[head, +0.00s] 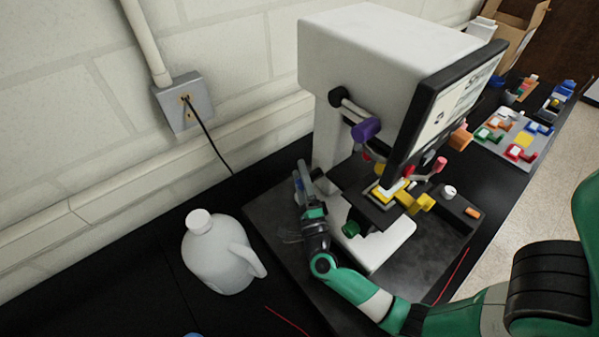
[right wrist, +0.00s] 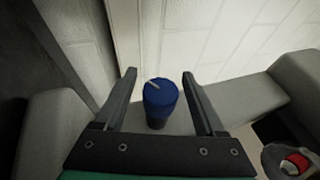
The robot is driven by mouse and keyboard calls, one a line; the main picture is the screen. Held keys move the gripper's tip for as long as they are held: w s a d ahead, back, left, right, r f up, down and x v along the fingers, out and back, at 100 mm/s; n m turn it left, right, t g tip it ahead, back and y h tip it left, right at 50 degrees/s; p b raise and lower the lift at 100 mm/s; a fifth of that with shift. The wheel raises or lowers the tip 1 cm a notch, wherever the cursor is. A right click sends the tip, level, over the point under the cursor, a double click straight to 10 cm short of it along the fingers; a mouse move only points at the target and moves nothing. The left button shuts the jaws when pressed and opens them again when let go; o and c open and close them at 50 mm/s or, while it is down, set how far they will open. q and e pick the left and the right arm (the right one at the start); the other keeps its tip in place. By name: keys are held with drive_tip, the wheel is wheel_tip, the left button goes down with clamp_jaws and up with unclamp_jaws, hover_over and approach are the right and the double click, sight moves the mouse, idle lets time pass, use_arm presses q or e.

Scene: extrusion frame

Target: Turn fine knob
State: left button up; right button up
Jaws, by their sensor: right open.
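The fine knob (right wrist: 160,96) is a blue cylinder with a pale mark on its top face. In the right wrist view it stands out from the grey-white microscope body, between the two fingers of my right gripper (right wrist: 158,74). The fingers are open, with a visible gap on each side of the knob. In the head view my right gripper (head: 302,172) is beside the lower left of the white microscope (head: 375,50), and the knob is hard to make out there. My left gripper is not in view.
A white jug (head: 222,255) stands left of my right arm. The microscope carries a screen (head: 445,105), a purple knob (head: 366,130) and a green knob (head: 351,229). Trays of coloured blocks (head: 515,138) lie at the right. The wall is close behind.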

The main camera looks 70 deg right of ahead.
drive_tip(key=v, duration=0.6)
drive_tip(key=shift+s+a, duration=0.25)
drive_tip(key=shift+a, duration=0.05)
drive_tip(key=shift+f, duration=0.1)
idle(0.5)
